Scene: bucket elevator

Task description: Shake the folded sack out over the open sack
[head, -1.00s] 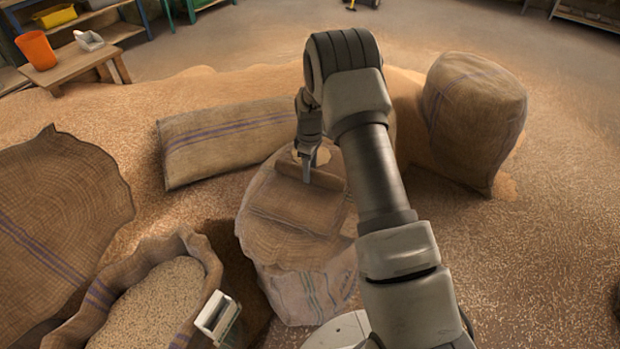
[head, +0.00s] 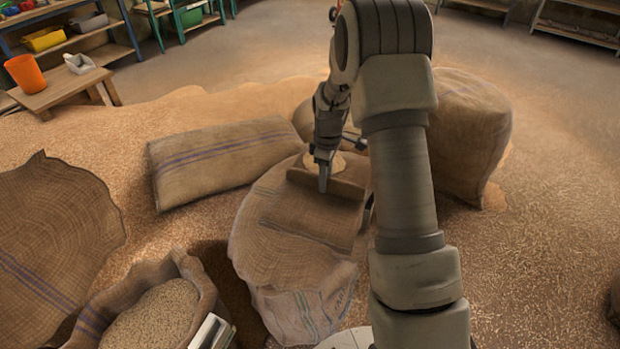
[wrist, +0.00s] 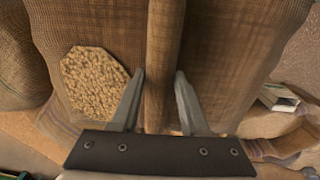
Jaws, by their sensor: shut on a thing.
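The folded sack (head: 318,212) is brown burlap and lies flat-looking in the middle of the head view, with a raised ridge along its far edge. My gripper (head: 324,182) points down at this ridge. In the wrist view my gripper's fingers (wrist: 159,88) stand on either side of the ridge of the folded sack (wrist: 230,45) and are shut on it. An open sack (head: 205,283) with its mouth full of pale grain stands at the lower left. The folded sack hides part of what is beneath it.
A pale striped sack (head: 300,312) stands beneath the folded one. A grain patch (wrist: 95,85) shows left of the fingers. A full sack (head: 222,158) lies behind, another bulky sack (head: 470,135) stands right. A large burlap piece (head: 55,235) is left. Loose grain covers the floor.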

